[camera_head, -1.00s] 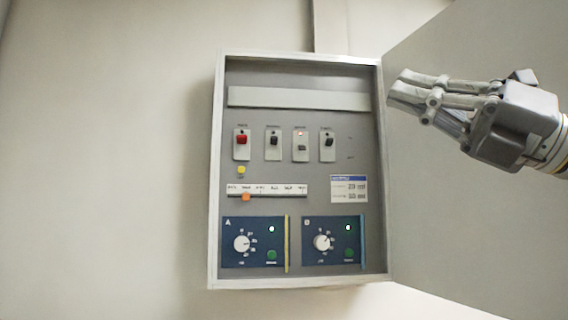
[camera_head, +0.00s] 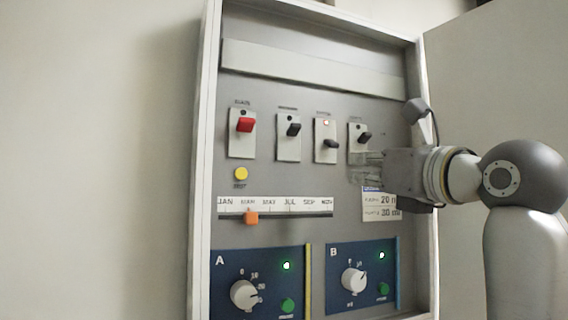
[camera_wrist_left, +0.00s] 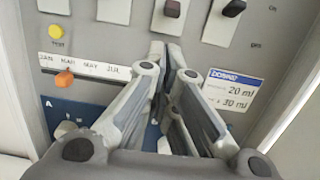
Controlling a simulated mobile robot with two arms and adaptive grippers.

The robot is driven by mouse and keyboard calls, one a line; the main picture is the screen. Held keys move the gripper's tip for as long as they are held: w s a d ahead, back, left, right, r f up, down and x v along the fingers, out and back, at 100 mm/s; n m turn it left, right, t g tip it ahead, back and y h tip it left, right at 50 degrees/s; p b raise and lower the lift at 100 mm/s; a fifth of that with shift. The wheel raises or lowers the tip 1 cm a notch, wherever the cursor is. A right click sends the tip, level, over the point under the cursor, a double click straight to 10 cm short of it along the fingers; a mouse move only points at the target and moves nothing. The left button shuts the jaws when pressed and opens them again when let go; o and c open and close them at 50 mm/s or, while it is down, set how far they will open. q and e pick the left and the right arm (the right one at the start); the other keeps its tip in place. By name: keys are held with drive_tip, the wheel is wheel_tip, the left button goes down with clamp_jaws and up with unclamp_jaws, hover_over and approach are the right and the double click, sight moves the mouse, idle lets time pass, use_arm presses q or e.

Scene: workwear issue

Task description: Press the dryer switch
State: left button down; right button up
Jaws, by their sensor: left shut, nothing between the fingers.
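A row of switches is on the grey panel. The first switch (camera_head: 245,125) has a red lever, the second (camera_head: 293,129) a black one. The third switch (camera_head: 331,143) has a lower-set black lever and a lit red lamp. The fourth switch (camera_head: 363,136) has a black lever. The labels are too blurred to tell which is the dryer switch. My left gripper (camera_head: 356,168) is shut and empty, just below the fourth switch. In the left wrist view its fingertips (camera_wrist_left: 166,52) lie below the third switch (camera_wrist_left: 171,9); contact cannot be told. My right gripper is not seen.
A month slider (camera_head: 251,217), a yellow button (camera_head: 241,174) and two blue dial modules, A (camera_head: 262,268) and B (camera_head: 337,257), are lower down. A white label (camera_head: 373,206) is partly behind my gripper. The open cabinet door (camera_head: 500,70) stands at right.

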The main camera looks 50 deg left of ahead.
use_arm(q)
drive_tip(key=d, duration=0.2)
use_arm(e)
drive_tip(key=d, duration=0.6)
use_arm(q)
drive_tip(key=p, duration=0.2)
approach(326, 163)
drive_tip(key=p+x, duration=0.2)
drive_tip(key=x, duration=0.3)
drive_tip(key=shift+w+a, duration=0.1)
drive_tip(key=shift+w+a+p, duration=0.1)
drive_tip(key=shift+a+p, duration=0.2)
drive_tip(key=shift+a, duration=0.1)
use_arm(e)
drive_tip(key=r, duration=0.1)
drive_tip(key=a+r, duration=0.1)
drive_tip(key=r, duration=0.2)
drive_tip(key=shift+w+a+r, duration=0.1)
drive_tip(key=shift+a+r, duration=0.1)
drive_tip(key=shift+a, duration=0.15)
